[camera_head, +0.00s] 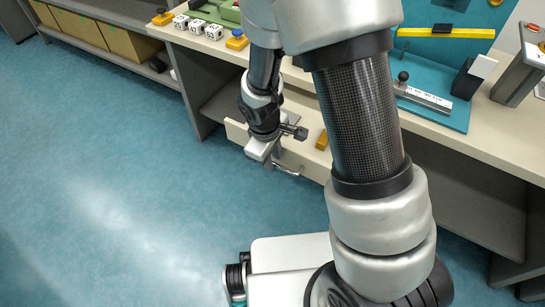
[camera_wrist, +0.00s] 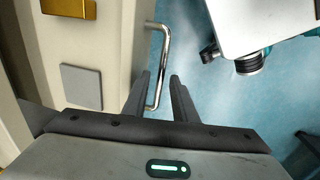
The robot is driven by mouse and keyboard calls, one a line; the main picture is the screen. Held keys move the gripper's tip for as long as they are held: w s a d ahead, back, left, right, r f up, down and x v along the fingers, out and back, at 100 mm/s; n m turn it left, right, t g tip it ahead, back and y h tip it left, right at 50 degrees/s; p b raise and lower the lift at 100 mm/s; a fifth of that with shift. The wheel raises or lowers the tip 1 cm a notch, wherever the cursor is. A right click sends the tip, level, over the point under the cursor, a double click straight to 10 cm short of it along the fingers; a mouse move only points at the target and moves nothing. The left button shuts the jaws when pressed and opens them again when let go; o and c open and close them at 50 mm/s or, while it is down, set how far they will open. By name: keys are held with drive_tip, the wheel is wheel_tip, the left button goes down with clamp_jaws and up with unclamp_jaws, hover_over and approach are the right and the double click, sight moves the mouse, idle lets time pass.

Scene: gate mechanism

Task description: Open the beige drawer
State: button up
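The beige drawer (camera_head: 240,133) stands partly pulled out from under the bench in the head view. In the wrist view the drawer's front (camera_wrist: 138,40) runs down the left half. Its metal bar handle (camera_wrist: 162,60) also shows in the head view (camera_head: 287,171). My gripper (camera_wrist: 161,77) is open at the handle, with one dark finger on each side of the bar's lower part. In the head view my gripper (camera_head: 275,163) is beside the drawer front. I cannot tell whether the fingers touch the bar.
A yellow block (camera_head: 322,140) and a grey square piece (camera_wrist: 81,86) lie inside the drawer. The bench top (camera_head: 490,140) holds dice (camera_head: 197,26), a teal board (camera_head: 450,112) and a yellow bar (camera_head: 446,31). Blue floor (camera_head: 110,180) is free on the left.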

wheel_tip(320, 180, up, 17)
drive_tip(key=s+a+p, duration=0.2)
drive_tip(key=p, duration=0.2)
drive_tip(key=shift+s+p, duration=0.35)
drive_tip(key=shift+p, duration=0.05)
drive_tip(key=shift+d+r, duration=0.1)
drive_tip(key=s+d+r+m+t, duration=0.1)
drive_tip(key=s+d+r+m, duration=0.3)
drive_tip(key=r, duration=0.2)
drive_tip(key=s+d+r+m+t+y, duration=0.1)
drive_tip(key=s+d+r+m+t, duration=0.1)
drive_tip(key=s+d+r+m, duration=0.3)
drive_tip(key=s+d+r+m+t, duration=0.1)
drive_tip(key=s+d+r+m, duration=0.1)
drive_tip(key=r, duration=0.5)
wheel_tip(320, 180, up, 16)
drive_tip(key=p, duration=1.5)
drive_tip(key=shift+p, duration=0.4)
